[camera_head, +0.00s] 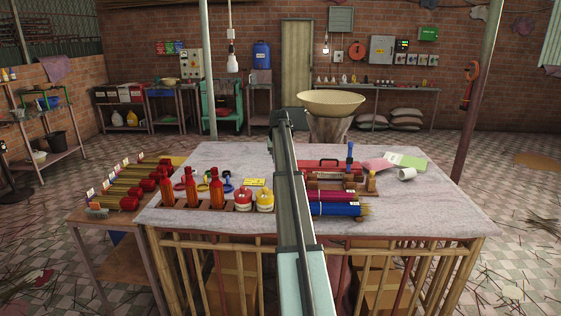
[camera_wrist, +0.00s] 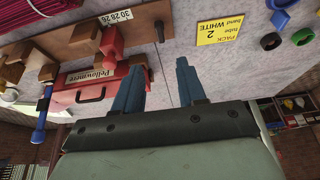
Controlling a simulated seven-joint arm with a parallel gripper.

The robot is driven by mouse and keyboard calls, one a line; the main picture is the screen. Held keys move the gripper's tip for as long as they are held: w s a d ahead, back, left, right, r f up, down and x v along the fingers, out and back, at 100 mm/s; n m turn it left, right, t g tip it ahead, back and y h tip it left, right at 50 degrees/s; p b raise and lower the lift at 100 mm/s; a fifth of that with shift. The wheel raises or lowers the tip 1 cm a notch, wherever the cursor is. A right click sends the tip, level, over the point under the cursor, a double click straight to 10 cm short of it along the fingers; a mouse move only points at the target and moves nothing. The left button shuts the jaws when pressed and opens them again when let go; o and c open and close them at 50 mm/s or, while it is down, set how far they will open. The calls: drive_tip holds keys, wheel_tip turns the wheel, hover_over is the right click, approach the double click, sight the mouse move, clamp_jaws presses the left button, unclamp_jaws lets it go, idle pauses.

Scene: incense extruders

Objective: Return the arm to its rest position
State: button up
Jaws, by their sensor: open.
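My gripper (camera_wrist: 160,65) is open in the wrist view. Its two blue fingers stand apart with only grey tabletop visible between them. In the head view my arm reaches from the bottom centre up across the middle of the work table (camera_head: 430,205); the fingers cannot be made out there. A red toolbox (camera_wrist: 88,88) lies to the left of the fingers in the wrist view, and a yellow label (camera_wrist: 219,28) reading PACK 2 lies to the right. The gripper holds nothing.
Left of my arm stand red bottles (camera_head: 216,190), a red jar (camera_head: 243,199) and a yellow jar (camera_head: 265,199). Right of it lie blue incense bundles (camera_head: 340,209) and a white cup (camera_head: 406,174). A wide bowl (camera_head: 331,101) stands behind the table. The table's front right is clear.

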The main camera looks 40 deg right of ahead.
idle(0.5)
